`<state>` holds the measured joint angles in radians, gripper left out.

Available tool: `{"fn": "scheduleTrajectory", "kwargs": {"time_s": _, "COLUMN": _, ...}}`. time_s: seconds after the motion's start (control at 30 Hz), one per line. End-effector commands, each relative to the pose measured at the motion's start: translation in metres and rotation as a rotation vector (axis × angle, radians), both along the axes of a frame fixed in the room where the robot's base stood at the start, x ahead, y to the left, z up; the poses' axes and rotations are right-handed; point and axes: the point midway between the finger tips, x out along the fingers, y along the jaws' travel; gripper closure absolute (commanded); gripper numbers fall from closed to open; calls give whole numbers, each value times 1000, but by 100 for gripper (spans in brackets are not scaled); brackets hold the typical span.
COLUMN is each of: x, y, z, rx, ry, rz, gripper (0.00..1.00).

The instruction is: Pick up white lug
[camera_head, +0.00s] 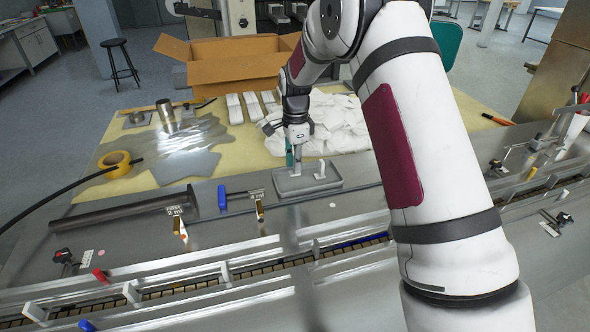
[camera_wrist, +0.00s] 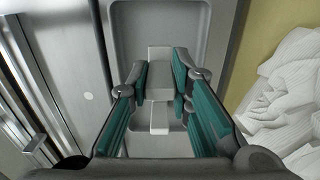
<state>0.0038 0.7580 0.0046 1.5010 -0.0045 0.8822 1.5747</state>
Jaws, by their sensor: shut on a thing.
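My gripper (camera_head: 293,166) points down into a shallow grey tray (camera_head: 335,187), its jaws shut on a white lug (camera_head: 295,171). In the wrist view, the teal finger pads of my gripper (camera_wrist: 160,80) sit on either side of this pale lug (camera_wrist: 159,68). The fingers partly hide it, and I cannot tell whether it still touches the tray floor. A second small white piece (camera_head: 320,170) stands to the right in the tray. A white piece also shows below the held lug in the wrist view (camera_wrist: 159,118).
White crumpled sheets (camera_head: 340,120) and an open cardboard box (camera_head: 230,62) lie behind the tray. A yellow tape roll (camera_head: 115,164) and a metal cylinder (camera_head: 166,114) are at left. A blue-handled tool (camera_head: 222,197) lies left of the tray. The conveyor (camera_head: 230,282) runs in front.

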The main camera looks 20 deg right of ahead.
Motion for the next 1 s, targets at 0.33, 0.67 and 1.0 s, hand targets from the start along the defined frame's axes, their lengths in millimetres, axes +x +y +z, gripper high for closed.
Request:
{"fn": "scheduleTrajectory", "kwargs": {"time_s": 0.33, "x": -70, "y": 35, "z": 12, "rx": 0, "ry": 1, "rz": 5, "gripper": 96}}
{"fn": "scheduleTrajectory", "kwargs": {"time_s": 0.67, "x": -130, "y": 63, "z": 17, "rx": 0, "ry": 0, "rz": 4, "gripper": 96}}
{"fn": "scheduleTrajectory", "kwargs": {"time_s": 1.0, "x": -145, "y": 69, "z": 18, "rx": 0, "ry": 0, "rz": 1, "gripper": 96}}
